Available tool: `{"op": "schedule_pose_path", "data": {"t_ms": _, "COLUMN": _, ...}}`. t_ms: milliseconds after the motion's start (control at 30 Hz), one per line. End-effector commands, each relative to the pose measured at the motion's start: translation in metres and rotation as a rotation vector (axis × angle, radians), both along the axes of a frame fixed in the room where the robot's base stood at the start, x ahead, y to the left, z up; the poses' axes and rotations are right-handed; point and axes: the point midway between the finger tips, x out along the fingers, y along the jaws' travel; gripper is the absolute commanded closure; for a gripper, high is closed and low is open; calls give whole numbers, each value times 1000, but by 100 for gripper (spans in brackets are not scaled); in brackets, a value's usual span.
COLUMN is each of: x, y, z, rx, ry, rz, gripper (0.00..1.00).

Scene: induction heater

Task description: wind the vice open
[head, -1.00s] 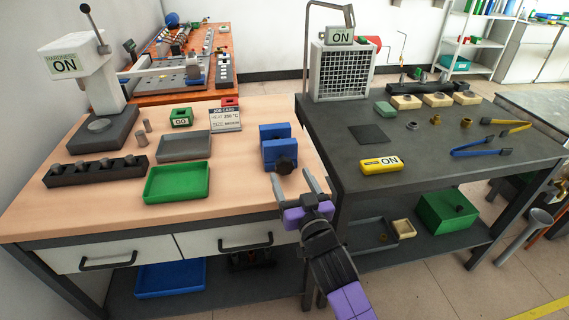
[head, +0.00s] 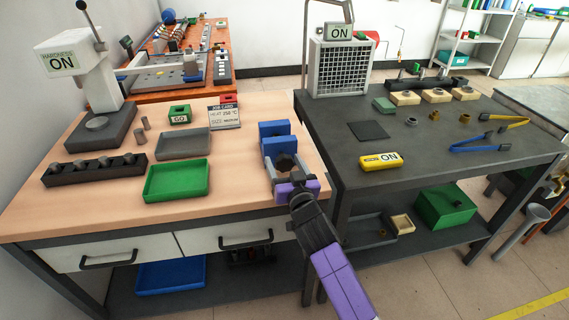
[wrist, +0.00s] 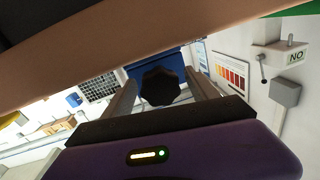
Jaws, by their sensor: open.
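The blue vice (head: 275,129) stands on the right part of the wooden bench top. Its dark knob is on the near side, and in the head view my gripper partly hides it. In the wrist view the black lobed knob (wrist: 160,86) sits between my two grey fingers, with the blue vice body (wrist: 150,57) behind it. My gripper (head: 286,172) is open, one finger on each side of the knob. A gap shows on both sides of the knob in the wrist view, so the fingers look apart from it.
A green tray (head: 177,181) and a grey tray (head: 183,144) lie left of the vice. A job card (head: 225,117) stands behind them.

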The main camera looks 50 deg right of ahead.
Motion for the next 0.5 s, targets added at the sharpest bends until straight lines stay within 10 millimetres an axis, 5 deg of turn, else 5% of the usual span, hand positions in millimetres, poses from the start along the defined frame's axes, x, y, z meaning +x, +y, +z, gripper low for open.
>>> {"op": "schedule_pose_path", "data": {"t_ms": 233, "x": 0, "y": 0, "z": 0, "rx": 0, "ry": 0, "rz": 0, "gripper": 32}}
{"op": "schedule_pose_path", "data": {"t_ms": 500, "x": 0, "y": 0, "z": 0, "rx": 0, "ry": 0, "rz": 0, "gripper": 85}}
